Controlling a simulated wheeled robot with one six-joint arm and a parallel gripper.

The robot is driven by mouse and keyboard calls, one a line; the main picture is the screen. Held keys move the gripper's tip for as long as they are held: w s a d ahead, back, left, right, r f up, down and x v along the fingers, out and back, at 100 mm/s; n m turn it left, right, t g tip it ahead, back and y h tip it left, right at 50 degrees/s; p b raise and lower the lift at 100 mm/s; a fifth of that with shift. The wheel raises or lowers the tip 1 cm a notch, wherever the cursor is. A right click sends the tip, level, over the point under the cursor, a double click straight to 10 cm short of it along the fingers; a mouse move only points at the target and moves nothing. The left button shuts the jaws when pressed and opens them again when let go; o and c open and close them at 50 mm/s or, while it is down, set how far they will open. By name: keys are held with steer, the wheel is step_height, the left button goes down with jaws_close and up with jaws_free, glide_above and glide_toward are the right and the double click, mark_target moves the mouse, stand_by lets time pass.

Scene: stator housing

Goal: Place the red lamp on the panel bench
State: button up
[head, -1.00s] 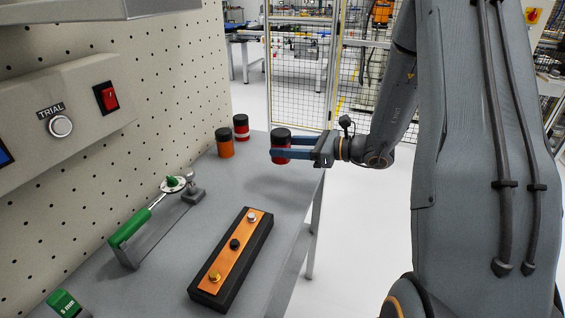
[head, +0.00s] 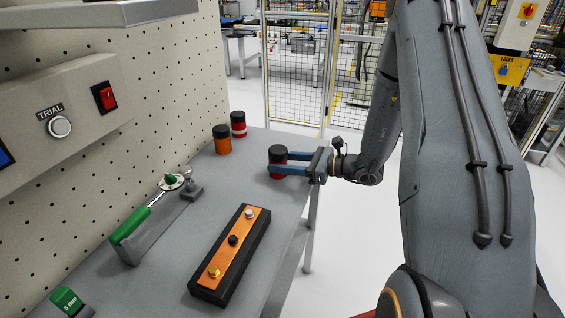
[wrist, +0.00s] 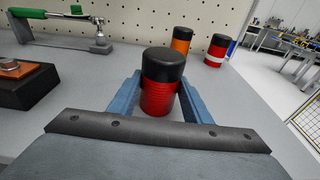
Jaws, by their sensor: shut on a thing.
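The red lamp, a red cylinder with a black cap (head: 277,153), stands upright between the blue fingers of my gripper (head: 279,165) near the right edge of the grey panel bench (head: 205,185). In the wrist view the red lamp (wrist: 158,97) sits between both fingers of my gripper (wrist: 161,90), which is shut on it. Its base is at or just above the bench top; I cannot tell whether it touches.
An orange black-capped cylinder (head: 222,141) and a red one with a white band (head: 238,124) stand beyond, by the pegboard (head: 165,90). A green-handled tool (head: 140,220) on a holder and a black block with a copper-coloured top (head: 232,255) are nearer. Bare bench surrounds the held lamp.

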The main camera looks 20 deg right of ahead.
steer(key=o, duration=1.2)
